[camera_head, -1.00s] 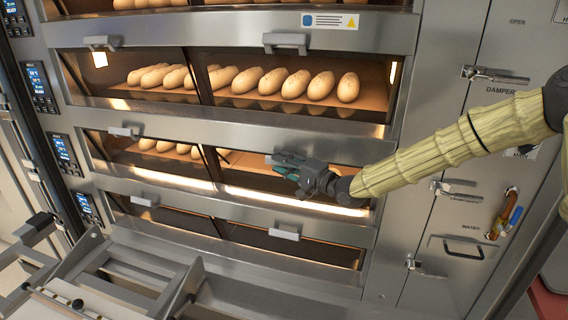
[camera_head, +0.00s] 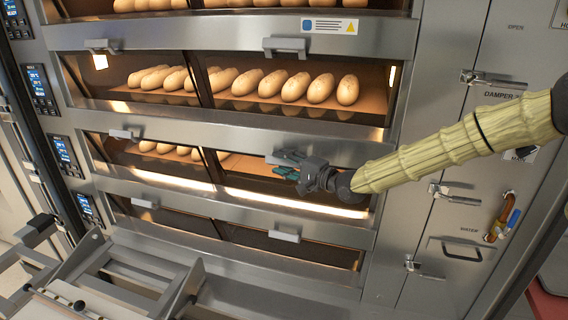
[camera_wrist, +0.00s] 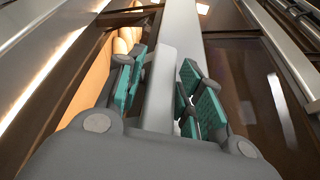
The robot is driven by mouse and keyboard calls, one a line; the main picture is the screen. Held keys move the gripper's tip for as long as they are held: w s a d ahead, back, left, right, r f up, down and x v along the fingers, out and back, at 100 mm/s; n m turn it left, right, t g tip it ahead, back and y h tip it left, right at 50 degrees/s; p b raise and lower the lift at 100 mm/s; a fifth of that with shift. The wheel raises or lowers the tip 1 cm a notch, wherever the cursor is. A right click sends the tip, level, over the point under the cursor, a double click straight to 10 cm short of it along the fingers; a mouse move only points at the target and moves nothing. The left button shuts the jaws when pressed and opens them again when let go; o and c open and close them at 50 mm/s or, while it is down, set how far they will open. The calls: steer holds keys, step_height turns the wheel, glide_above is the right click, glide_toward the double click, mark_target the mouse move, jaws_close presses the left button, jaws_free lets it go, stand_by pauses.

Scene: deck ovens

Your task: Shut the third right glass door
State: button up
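The third right glass door (camera_head: 255,165) is in the third deck down, on the right half, in the head view. My gripper (camera_head: 285,165) is in front of its upper edge and hides much of its handle and glass. I cannot tell how far the door stands open. In the wrist view, a light grey bar (camera_wrist: 172,70), likely the door's handle, runs between the teal-padded fingers of my gripper (camera_wrist: 162,90). The fingers are spread, one on each side of the bar, with a gap on the right. Contact on the left side is unclear.
The deck above holds several loaves (camera_head: 294,84) behind its glass, with a handle (camera_head: 285,44) at its top edge. The lowest right door's handle (camera_head: 284,236) is below my gripper. Metal side panels with latches (camera_head: 455,193) stand at the right. A metal frame (camera_head: 130,270) is at the lower left.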

steer(key=shift+s, duration=0.1)
stand_by(0.4)
steer(key=v, duration=1.1)
steer(key=shift+s+d, duration=0.25)
steer(key=shift+d, duration=0.1)
steer(key=s+a+f+n+g+h+b, duration=0.15)
steer(key=s+f, duration=0.45)
steer(key=f, duration=0.6)
steer(key=s+f+g+h+b, duration=0.1)
steer(key=s+f+g+h, duration=0.15)
steer(key=s+f, duration=0.7)
steer(key=s+f+n+g+h+b, duration=0.1)
steer(key=s+f+h, duration=0.15)
steer(key=f, duration=1.25)
steer(key=s+d+f+n+g+h, duration=0.2)
steer(key=s+d+f, duration=0.2)
steer(key=s, duration=0.6)
steer(key=s+d+f+n+g+h+b, duration=0.1)
steer(key=s+d+f, duration=0.4)
steer(key=s, duration=0.5)
steer(key=s+d+f+n+g+h+b, duration=0.1)
steer(key=s+d+f+n+g+h, duration=0.2)
steer(key=s+f, duration=0.4)
steer(key=s+d+h, duration=0.1)
steer(key=s, duration=0.2)
steer(key=shift+d+f, duration=0.15)
steer(key=shift+f, duration=0.15)
